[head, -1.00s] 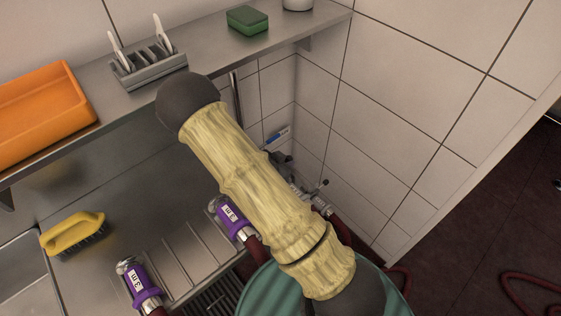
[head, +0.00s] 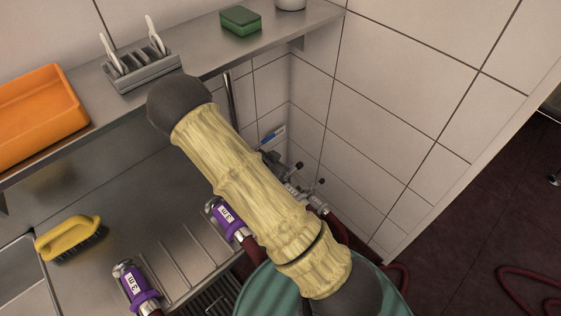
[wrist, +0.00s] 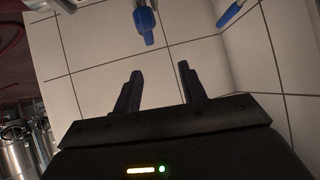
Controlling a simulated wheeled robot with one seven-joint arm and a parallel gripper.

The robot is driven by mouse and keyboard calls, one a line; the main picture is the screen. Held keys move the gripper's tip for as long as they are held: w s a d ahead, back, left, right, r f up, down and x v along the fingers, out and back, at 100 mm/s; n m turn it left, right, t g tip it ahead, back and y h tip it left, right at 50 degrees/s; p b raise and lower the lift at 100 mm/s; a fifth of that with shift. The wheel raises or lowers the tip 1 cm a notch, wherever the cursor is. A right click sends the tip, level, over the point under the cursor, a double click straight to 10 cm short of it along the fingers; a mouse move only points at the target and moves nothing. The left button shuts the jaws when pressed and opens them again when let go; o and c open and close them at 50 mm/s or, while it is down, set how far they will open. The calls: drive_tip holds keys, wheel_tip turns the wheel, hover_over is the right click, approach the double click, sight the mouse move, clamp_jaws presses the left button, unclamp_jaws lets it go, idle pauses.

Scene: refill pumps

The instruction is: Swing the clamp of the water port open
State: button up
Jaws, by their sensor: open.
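My gripper (wrist: 159,68) is open and empty in the wrist view, its two dark fingers apart in front of the white tiles. Beyond the fingers, at the top, is a blue-ended part on a pale metal fitting (wrist: 146,24). It does not touch the fingers. A second blue part (wrist: 232,14) is at the upper right. In the head view my arm covers the gripper. Metal fittings with small levers (head: 308,190) show just right of my arm, near the tiled wall. No label marks the water port, and I cannot tell whether its clamp is open or shut.
Two purple-collared hose ends (head: 224,214) (head: 134,284) lie on the steel counter, with a yellow brush (head: 68,236) to the left. A steel shelf above holds an orange tray (head: 38,108), a grey rack (head: 140,70) and a green sponge (head: 240,20). A green drum (head: 262,290) stands below.

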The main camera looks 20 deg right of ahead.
wheel_tip(320, 180, up, 10)
drive_tip(key=p, duration=0.1)
drive_tip(key=shift+f, duration=0.2)
idle(0.5)
drive_tip(key=s+a+r+n+g+y+p, duration=0.1)
drive_tip(key=s+a+r+n+y+p, duration=0.3)
drive_tip(key=s+a+r+n+y, duration=0.3)
drive_tip(key=s+d+r+n+g+y+p, duration=0.1)
drive_tip(key=s+r+n+g+p, duration=0.1)
drive_tip(key=s+r+n, duration=0.3)
drive_tip(key=s+r, duration=0.4)
drive_tip(key=shift+s+d+g+y, duration=0.2)
drive_tip(key=shift+s+g+y, duration=0.05)
drive_tip(key=shift+g+y, duration=0.15)
drive_tip(key=shift+w+f, duration=0.1)
clamp_jaws()
drive_tip(key=shift+w, duration=0.1)
